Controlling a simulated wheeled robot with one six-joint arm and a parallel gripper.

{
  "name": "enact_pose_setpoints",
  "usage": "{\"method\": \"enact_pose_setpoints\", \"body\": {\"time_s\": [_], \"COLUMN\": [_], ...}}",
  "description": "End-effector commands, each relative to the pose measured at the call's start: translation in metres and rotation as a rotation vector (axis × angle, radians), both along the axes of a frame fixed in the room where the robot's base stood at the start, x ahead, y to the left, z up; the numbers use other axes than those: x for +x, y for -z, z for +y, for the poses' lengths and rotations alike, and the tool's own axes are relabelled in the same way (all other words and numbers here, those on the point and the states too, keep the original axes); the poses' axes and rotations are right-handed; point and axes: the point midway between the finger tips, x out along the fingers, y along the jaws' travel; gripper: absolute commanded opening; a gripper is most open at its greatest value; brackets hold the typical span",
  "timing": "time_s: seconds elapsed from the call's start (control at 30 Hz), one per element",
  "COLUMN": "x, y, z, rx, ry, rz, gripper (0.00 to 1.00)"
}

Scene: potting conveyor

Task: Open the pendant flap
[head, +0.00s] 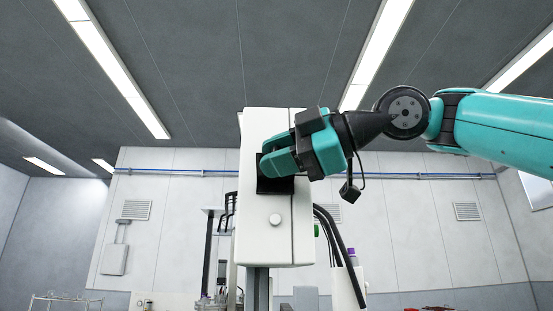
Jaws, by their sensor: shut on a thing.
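The pendant (262,246) is a tall white box on a dark post in the middle of the head view. A dark square part (268,186), which looks like the pendant flap or its recess, is on its front face. My gripper (272,160), with teal fingers, reaches in from the right and is shut at this dark part. The fingers cover most of it, so the exact grip point and how far the flap stands open cannot be told.
Dark cables (340,255) hang at the pendant's right side. A dark upright frame (208,250) stands at its left. Low down are a wire rack (66,299) and red items (437,308). The space above and left of the pendant looks clear.

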Motion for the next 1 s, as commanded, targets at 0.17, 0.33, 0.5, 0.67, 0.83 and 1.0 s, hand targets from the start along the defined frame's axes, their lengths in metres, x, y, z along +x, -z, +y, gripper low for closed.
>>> {"method": "enact_pose_setpoints", "body": {"time_s": [0.17,0.33,0.5,0.67,0.83,1.0], "x": [-0.0036,-0.0036,-0.0034,-0.0034,-0.0035,-0.0036], "y": [0.0087,0.0062,0.0062,0.0055,0.005,0.0046], "z": [0.0008,0.0008,0.0007,0.0005,0.0003,0.0002], "rx": [-0.003,-0.006,-0.005,-0.004,-0.003,-0.003], "ry": [-0.003,-0.003,-0.003,-0.002,-0.001,-0.001], "rz": [-0.062,-0.068,-0.067,-0.069,-0.071,-0.071], "gripper": [0.0,0.0,0.36,0.48,0.48,0.48]}}
